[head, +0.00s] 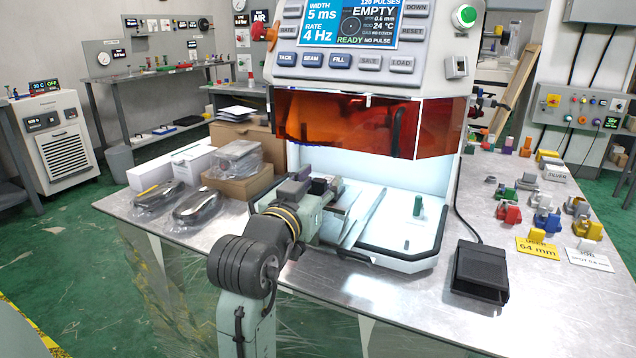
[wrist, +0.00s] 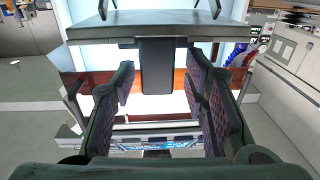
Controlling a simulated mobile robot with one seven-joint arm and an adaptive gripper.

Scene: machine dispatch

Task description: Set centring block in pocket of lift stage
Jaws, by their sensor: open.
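My gripper (wrist: 162,84) is open in the wrist view, with its dark padded fingers apart at left and right and nothing held between them. In the head view my gripper (head: 322,190) is at the front left of the lit machine chamber (head: 388,252). A small dark green block (head: 418,205) stands upright inside the chamber, to the right of my gripper and apart from it. I cannot tell whether it is the centring block. The lift stage and its pocket cannot be made out clearly; my arm hides part of the chamber.
An orange shield (head: 345,122) hangs over the chamber opening. A black pedal box (head: 481,272) and several coloured blocks, with a yellow card (head: 536,248), are on the table to the right. Bagged parts (head: 196,205) and boxes (head: 238,180) are at left.

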